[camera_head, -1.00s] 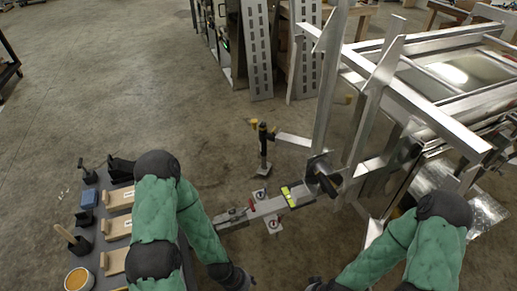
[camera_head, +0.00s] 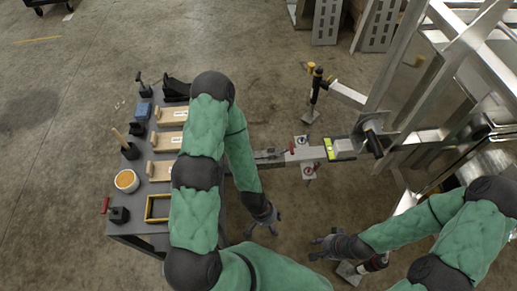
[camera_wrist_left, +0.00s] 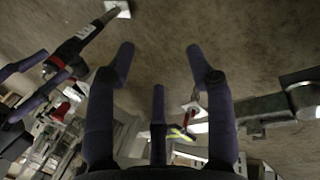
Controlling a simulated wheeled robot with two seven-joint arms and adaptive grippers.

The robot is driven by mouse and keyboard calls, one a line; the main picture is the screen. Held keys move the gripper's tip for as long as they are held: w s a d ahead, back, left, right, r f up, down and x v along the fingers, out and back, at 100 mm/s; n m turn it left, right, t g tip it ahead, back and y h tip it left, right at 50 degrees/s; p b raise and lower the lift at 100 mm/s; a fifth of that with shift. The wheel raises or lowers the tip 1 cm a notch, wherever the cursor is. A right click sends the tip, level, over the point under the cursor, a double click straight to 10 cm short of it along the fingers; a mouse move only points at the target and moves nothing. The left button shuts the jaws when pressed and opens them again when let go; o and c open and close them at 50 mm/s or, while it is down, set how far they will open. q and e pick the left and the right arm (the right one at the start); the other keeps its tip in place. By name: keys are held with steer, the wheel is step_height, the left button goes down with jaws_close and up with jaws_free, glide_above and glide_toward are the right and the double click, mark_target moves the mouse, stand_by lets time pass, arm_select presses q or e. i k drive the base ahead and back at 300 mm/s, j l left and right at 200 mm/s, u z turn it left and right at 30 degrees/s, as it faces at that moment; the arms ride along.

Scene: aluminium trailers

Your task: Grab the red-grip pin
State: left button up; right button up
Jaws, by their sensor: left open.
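A red grip (camera_head: 104,205) stands upright beside a black block at the near left corner of the grey workbench. My left gripper (camera_head: 264,230) is right of the bench, well apart from that grip, with my left arm between them. In the left wrist view my left gripper (camera_wrist_left: 158,55) has its fingers spread with nothing between them. A small red part (camera_head: 292,147) also shows on the trailer coupler and appears in the left wrist view (camera_wrist_left: 190,118). My right gripper (camera_head: 318,248) is right of the left one, with its fingers apart and apparently empty.
The grey workbench (camera_head: 125,222) carries wooden blocks (camera_head: 163,142), a round tub (camera_head: 126,181) and black holders. The trailer tongue (camera_head: 275,160) and a jack (camera_head: 315,90) stand ahead. The aluminium frame (camera_head: 440,60) fills the right side.

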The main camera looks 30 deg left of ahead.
mark_target(106, 207)
steer(key=k+l+u, duration=0.1)
steer(key=u, duration=0.5)
steer(key=j+u, duration=0.1)
steer(key=u, duration=0.35)
steer(key=j+u, duration=0.1)
steer(key=u, duration=0.4)
steer(key=k+j+u, duration=0.1)
steer(key=u, duration=0.35)
steer(key=j+u, duration=0.1)
steer(key=u, duration=0.35)
steer(key=j+u, duration=0.1)
steer(key=i+j, duration=0.05)
